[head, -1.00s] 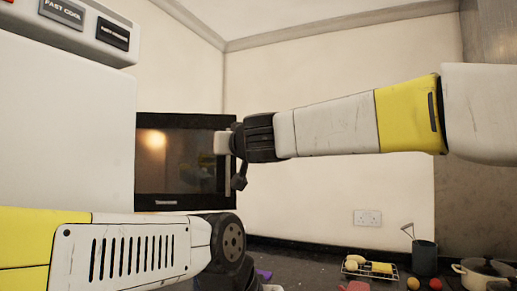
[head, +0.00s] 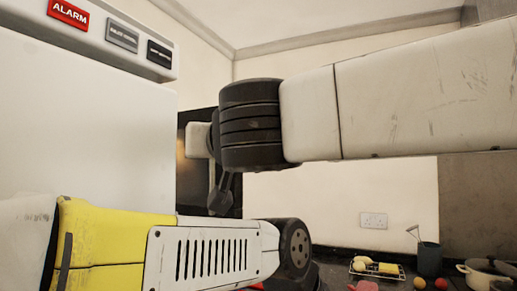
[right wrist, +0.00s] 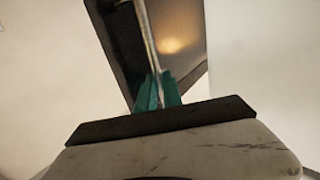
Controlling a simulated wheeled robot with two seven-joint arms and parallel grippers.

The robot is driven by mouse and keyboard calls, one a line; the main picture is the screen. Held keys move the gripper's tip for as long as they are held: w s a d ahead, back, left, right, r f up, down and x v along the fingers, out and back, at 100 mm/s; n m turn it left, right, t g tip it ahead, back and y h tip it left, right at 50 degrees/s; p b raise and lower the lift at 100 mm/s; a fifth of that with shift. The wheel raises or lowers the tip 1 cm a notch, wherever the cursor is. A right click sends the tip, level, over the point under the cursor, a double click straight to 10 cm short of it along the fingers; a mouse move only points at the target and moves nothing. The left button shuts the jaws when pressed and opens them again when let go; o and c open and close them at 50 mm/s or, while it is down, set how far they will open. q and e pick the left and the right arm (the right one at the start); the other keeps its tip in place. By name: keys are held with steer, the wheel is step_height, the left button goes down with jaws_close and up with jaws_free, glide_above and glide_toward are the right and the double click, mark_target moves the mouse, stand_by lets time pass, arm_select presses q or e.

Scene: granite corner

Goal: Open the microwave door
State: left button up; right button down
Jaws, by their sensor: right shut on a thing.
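The black microwave (head: 232,201) stands left of centre in the head view, largely hidden by my right arm and the white cabinet. Its pale vertical handle (head: 211,177) shows below my right wrist, left of the microwave's right edge. My right gripper (head: 218,196) is at the handle. In the right wrist view its teal fingers (right wrist: 158,92) are shut on the metal handle bar (right wrist: 146,35), with dark door glass (right wrist: 178,35) beside it. How far the door is swung is hard to tell, as my arm covers most of it. My left gripper is out of view.
A tall white cabinet (head: 85,130) with labelled buttons stands close on the left. On the dark counter at the right are a wire rack (head: 362,272), a dark utensil pot (head: 429,259), a cooking pot (head: 482,274) and small round items. A socket (head: 374,221) is on the wall.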

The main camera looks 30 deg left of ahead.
steer(key=shift+s, duration=0.4)
